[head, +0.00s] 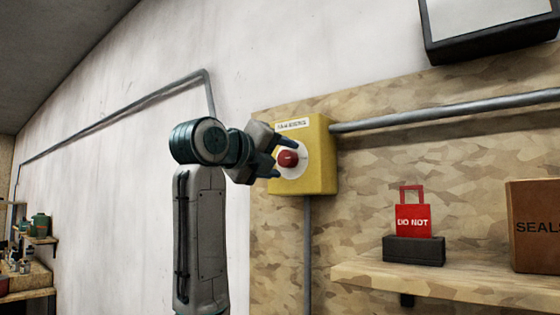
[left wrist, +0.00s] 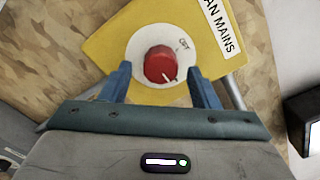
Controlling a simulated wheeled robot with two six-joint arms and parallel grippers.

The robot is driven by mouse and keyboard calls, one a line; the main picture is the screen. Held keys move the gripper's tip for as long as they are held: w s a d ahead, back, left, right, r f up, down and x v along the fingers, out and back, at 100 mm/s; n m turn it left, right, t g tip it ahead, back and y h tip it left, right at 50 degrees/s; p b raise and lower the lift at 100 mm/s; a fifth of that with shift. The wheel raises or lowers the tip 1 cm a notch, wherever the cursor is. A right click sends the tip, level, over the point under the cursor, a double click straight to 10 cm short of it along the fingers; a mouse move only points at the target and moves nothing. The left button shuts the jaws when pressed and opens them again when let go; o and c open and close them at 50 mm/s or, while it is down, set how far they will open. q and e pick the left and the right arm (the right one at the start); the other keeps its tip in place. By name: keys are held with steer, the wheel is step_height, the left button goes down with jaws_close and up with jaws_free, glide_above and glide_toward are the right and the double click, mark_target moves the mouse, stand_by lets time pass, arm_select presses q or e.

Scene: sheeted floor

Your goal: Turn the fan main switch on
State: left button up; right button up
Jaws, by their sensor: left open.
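The fan main switch is a yellow box (head: 318,160) on a wood-chip board, with a white label at its top. A red rotary knob (head: 287,158) sits on a round white plate on its front. In the left wrist view the red knob (left wrist: 160,64) has a pale pointer mark at its lower edge, and the label on the box (left wrist: 105,38) reads "AN MAINS". My left gripper (head: 283,158) is open at the box front. In the left wrist view its blue fingertips (left wrist: 160,75) stand either side of the knob, with gaps to it. My right gripper is not in view.
A shelf (head: 450,282) at the right holds a red "DO NOT" tag (head: 412,221) on a black block and a cardboard box (head: 535,225). Grey conduit (head: 440,112) runs right from the switch box. A cluttered bench (head: 25,280) stands far left.

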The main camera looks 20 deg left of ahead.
arm_select(q)
steer(key=b+v, duration=0.4)
steer(key=v, duration=0.6)
steer(key=shift+s+b, duration=0.15)
steer(key=shift+b, duration=0.2)
